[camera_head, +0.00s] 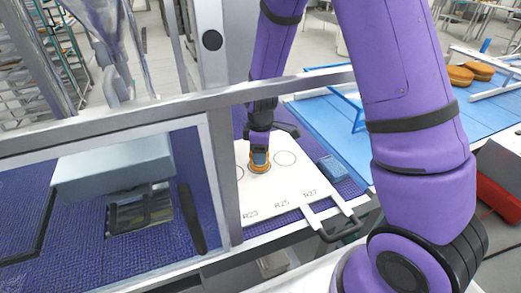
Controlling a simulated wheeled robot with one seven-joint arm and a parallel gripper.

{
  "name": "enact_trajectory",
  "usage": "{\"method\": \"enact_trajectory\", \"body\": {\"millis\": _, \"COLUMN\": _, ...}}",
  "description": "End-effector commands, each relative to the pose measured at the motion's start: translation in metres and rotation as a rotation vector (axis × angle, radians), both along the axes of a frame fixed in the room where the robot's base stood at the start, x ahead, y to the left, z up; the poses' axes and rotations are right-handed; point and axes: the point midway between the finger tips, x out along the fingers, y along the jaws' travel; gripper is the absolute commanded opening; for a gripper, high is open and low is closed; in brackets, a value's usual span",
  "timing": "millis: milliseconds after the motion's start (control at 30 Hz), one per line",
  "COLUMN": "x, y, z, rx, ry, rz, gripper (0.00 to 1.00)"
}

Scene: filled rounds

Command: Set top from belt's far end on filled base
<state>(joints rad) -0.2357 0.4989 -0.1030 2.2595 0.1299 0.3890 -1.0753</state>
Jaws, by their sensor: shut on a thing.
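A white board (265,204) with drawn circles and the labels R23, R25 and R27 lies left of the blue belt (424,120). My gripper (260,158) points down over the board, shut on a small golden-brown round (260,169). The round is at or just above a circle spot between two other circles. The fingers hide part of it, and I cannot tell whether it rests on a filled base. Two more brown rounds, a nearer one (459,76) and a farther one (481,71), lie at the belt's far end.
A grey metal frame (150,117) crosses in front of the board. A grey machine box (113,168) stands at left over a purple mat. A blue block (332,168) and a black handle (342,230) are at the board's right. A red box (497,197) is at the right edge.

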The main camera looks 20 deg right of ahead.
Motion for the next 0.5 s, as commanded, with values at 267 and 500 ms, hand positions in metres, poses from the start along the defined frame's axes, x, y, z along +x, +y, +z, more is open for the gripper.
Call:
{"method": "enact_trajectory", "body": {"millis": 267, "x": 0.0001, "y": 0.0000, "z": -0.0029, "rx": 0.000, "ry": 0.000, "rz": 0.000, "gripper": 0.54}}
{"method": "enact_trajectory", "body": {"millis": 500, "x": 0.0002, "y": -0.0001, "z": -0.0053, "rx": 0.000, "ry": -0.001, "rz": 0.000, "gripper": 0.54}}
